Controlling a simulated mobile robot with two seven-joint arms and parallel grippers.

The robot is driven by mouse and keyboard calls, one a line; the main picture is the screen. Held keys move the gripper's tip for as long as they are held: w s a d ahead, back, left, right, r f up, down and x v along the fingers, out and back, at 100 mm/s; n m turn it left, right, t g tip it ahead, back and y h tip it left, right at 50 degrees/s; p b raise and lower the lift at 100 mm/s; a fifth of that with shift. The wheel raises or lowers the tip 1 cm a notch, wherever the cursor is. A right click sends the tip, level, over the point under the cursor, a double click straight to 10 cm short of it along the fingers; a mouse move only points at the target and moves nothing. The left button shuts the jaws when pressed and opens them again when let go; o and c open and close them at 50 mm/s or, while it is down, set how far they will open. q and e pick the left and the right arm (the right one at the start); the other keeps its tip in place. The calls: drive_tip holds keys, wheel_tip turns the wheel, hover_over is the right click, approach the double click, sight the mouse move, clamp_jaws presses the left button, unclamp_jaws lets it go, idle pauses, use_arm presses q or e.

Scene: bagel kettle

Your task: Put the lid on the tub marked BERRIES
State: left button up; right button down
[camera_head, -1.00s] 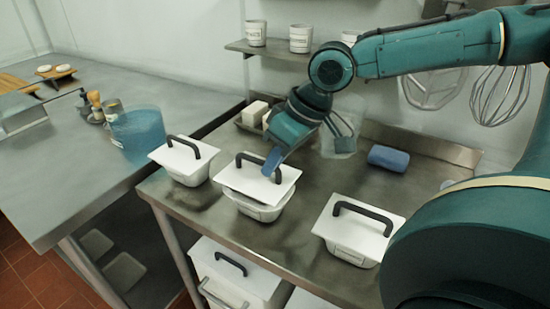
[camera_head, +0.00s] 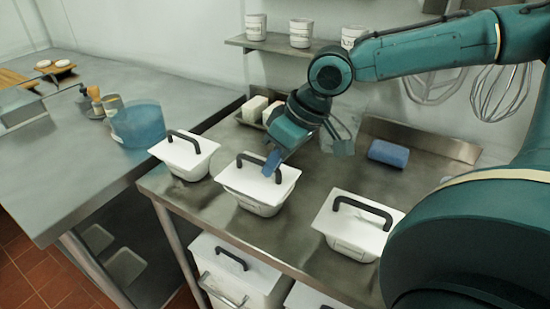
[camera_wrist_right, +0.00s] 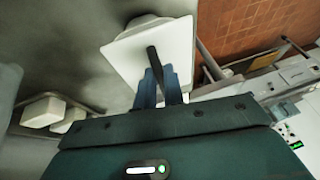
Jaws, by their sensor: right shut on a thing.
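Three white tubs with white lids and dark arched handles stand in a row on the steel table. My right gripper (camera_head: 272,163) is shut on the handle of the middle lid (camera_head: 240,180). That lid lies over the middle tub (camera_head: 258,207) and looks level on its rim; I cannot tell if it is fully seated. In the right wrist view the blue fingers (camera_wrist_right: 158,86) close on the dark handle (camera_wrist_right: 152,60) over the white lid (camera_wrist_right: 178,48). The left tub (camera_head: 184,168) and right tub (camera_head: 350,245) are covered. No label is readable. My left gripper is not in view.
A blue roll (camera_head: 388,153) and a tray of white blocks (camera_head: 256,108) are at the back of the table. A blue tub (camera_head: 137,126) stands on the left counter. Whisks (camera_head: 500,92) hang on the wall. A shelf (camera_head: 270,44) holds several white pots.

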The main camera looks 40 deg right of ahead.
drive_tip(key=shift+f, duration=0.45)
idle(0.3)
drive_tip(key=c, duration=1.4)
unclamp_jaws()
drive_tip(key=shift+c, duration=0.2)
use_arm(q)
drive_tip(key=p, duration=0.1)
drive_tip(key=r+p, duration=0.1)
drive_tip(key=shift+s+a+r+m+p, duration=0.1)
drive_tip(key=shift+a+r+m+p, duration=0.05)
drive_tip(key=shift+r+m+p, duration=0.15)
use_arm(e)
drive_tip(key=v, duration=1.3)
drive_tip(key=shift+r, duration=0.1)
